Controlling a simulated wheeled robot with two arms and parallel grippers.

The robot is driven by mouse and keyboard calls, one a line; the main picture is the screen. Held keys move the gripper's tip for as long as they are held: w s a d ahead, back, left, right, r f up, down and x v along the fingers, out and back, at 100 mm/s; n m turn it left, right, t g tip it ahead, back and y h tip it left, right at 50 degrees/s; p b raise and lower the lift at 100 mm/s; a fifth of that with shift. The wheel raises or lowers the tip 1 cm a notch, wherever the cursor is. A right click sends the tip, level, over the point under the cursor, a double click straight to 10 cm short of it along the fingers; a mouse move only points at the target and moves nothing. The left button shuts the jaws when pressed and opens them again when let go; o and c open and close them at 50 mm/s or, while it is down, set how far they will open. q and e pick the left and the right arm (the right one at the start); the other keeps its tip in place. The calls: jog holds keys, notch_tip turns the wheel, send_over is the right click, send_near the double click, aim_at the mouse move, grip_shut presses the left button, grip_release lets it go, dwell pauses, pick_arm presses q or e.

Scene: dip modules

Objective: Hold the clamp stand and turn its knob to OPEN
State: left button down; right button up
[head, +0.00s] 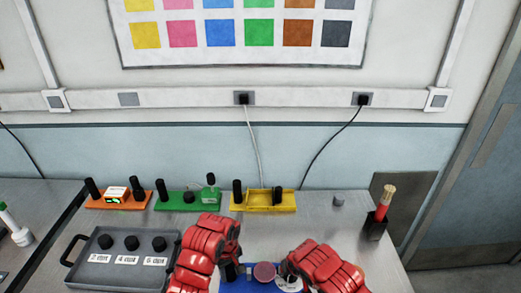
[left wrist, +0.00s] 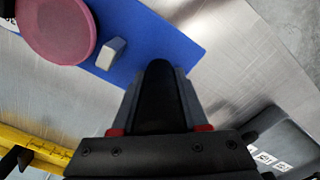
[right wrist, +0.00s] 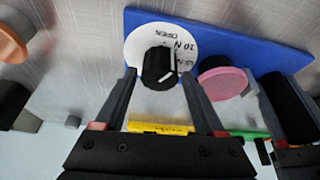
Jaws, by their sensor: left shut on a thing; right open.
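The clamp stand has a blue base (head: 262,288) with a pink disc (head: 264,271), also seen in the right wrist view (right wrist: 222,83). My left gripper (left wrist: 160,75) is shut on the stand's upright black post (left wrist: 158,100). A small grey block (left wrist: 111,52) sits between post and disc. The stand's black knob (right wrist: 158,66) is on a white dial (right wrist: 135,45) marked OPEN, 10 N and another, partly hidden label. A white line on the knob points away from OPEN. My right gripper (right wrist: 157,78) is open, its fingertips either side of the knob; contact is unclear.
Orange (head: 118,203), green (head: 187,203) and yellow (head: 264,209) modules stand along the back of the metal table. A grey tray (head: 88,275) with black knobs is left of my left arm. A dark holder with a brush (head: 384,207) stands at the right.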

jog(key=shift+x, duration=0.9)
grip_shut()
dwell(0.4)
